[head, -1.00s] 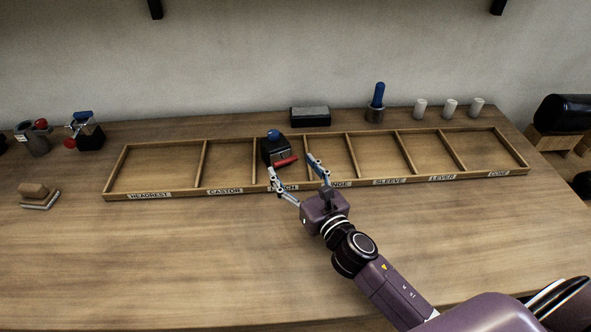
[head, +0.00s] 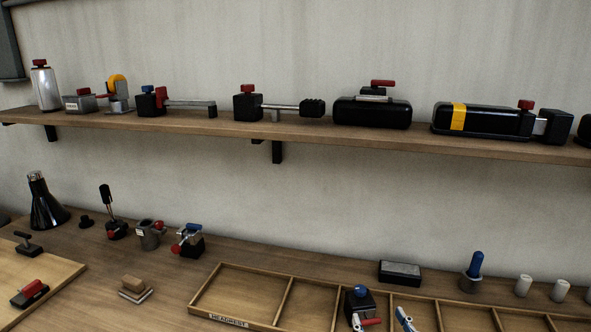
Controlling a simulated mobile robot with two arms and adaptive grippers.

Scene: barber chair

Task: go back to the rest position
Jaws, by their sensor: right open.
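My right gripper (head: 381,322) shows only at the bottom edge of the head view, where its two fingertips stand apart over the front of the wooden compartment tray (head: 283,293). A black part with a blue knob and a red lever (head: 360,303) sits in a tray compartment just beyond the fingertips. I cannot tell whether a fingertip touches it. My left gripper is not in view.
A wall shelf (head: 190,123) with several black and metal parts runs above the bench.

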